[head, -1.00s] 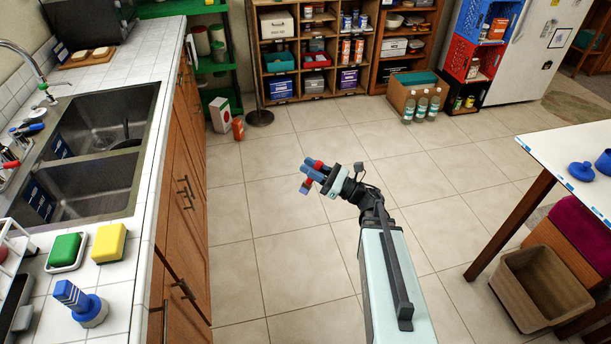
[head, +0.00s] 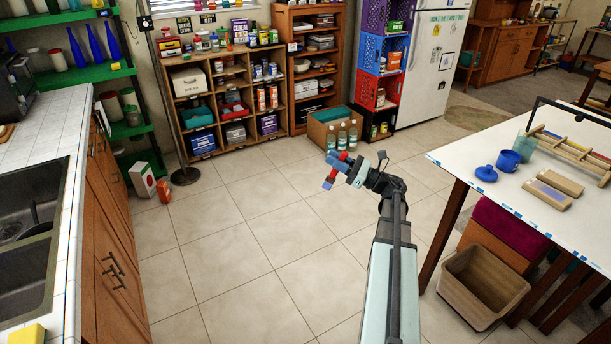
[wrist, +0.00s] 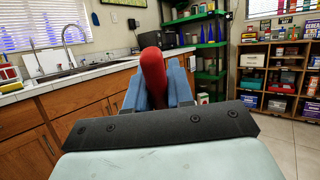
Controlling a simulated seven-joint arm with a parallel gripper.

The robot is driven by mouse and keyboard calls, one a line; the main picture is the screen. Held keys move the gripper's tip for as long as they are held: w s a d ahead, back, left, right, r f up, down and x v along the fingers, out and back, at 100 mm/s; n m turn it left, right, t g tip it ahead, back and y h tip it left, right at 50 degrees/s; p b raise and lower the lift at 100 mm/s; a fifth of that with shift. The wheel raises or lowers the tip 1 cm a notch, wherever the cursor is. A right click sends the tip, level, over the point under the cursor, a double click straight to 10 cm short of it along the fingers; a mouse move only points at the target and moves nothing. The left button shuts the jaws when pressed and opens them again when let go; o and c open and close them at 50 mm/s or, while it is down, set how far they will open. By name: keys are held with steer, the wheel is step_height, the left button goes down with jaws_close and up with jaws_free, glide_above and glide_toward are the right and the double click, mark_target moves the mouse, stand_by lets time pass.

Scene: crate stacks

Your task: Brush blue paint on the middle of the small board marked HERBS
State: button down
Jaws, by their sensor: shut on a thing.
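My gripper (head: 337,171) is in the air over the floor tiles, left of the white table. It is shut on a slim red-handled thing, seemingly a brush (head: 331,178), with a small blue tip low down. In the wrist view the rounded red handle (wrist: 153,72) stands between the blue fingers. On the table lie two small tan boards, a rear one (head: 562,182) and a front one (head: 547,195) with a bluish-grey middle. No HERBS lettering is readable on either. A blue mug (head: 509,161) and a round blue lid (head: 486,174) are beside them.
The white table (head: 460,160) has a wooden rack (head: 575,150) and a teal cup (head: 523,145) on it. A brown bin (head: 484,285) stands below its front edge. The sink counter (head: 75,190) is at left. The floor between is clear.

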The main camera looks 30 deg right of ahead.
steer(key=s+d+r+m+t+h, duration=0.1)
steer(key=s+d+r, duration=0.35)
steer(key=d, duration=0.45)
steer(key=s+d+r+m+t+h, duration=0.1)
steer(key=s+d+r+h, duration=0.15)
steer(key=s+d, duration=0.45)
steer(key=s+d+r+m+t+h, duration=0.1)
steer(key=s+d+r, duration=0.3)
steer(key=d, duration=0.7)
steer(key=s+d+r+m+t+h, duration=0.1)
steer(key=s+d+r+m+h, duration=0.15)
steer(key=s+d+r, duration=0.7)
steer(key=s+d+r+m+t+h, duration=0.1)
steer(key=s+d+r+h, duration=0.25)
steer(key=s+d, duration=1.2)
step_height(320, 180, down, 5)
steer(key=s+a, duration=0.2)
steer(key=shift+s+a+h, duration=0.3)
steer(key=shift+h, duration=0.05)
